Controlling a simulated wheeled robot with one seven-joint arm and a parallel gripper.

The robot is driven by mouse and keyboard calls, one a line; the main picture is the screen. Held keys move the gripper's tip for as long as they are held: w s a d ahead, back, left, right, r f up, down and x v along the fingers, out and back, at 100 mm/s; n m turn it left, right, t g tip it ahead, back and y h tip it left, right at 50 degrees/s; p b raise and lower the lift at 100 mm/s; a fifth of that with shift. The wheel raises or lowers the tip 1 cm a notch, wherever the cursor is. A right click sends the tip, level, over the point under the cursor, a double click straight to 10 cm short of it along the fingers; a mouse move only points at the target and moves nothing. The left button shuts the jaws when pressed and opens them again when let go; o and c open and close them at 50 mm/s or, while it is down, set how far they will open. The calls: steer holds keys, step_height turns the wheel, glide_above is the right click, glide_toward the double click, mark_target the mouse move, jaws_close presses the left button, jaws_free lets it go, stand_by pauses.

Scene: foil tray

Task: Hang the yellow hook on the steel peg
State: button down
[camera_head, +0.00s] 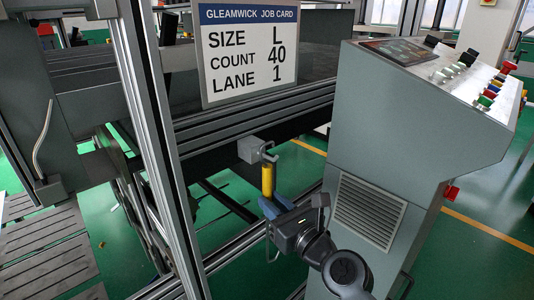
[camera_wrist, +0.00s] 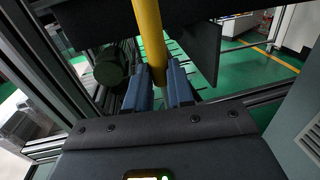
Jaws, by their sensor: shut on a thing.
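The yellow hook (camera_head: 267,180) stands upright, with a yellow shaft and a bent grey metal end at its top. My gripper (camera_head: 270,205) has blue fingers shut on the shaft's lower end, below the rail. The wrist view shows the shaft (camera_wrist: 149,35) rising from between the two fingers (camera_wrist: 158,82). A grey block (camera_head: 249,150) is fixed under the rail, right beside the hook's bent end. The steel peg is too small to tell apart from that bent end, so I cannot tell whether they touch.
A job card (camera_head: 249,52) reading size L, count 40, lane 1 hangs above the rail (camera_head: 255,108). A grey control console (camera_head: 400,140) with coloured buttons stands close on the right. An aluminium post (camera_head: 150,130) rises on the left.

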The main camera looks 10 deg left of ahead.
steer(key=shift+f+b, duration=0.7)
steer(key=shift+f, duration=0.35)
stand_by(0.5)
stand_by(0.4)
steer(key=c, duration=0.9)
jaws_free()
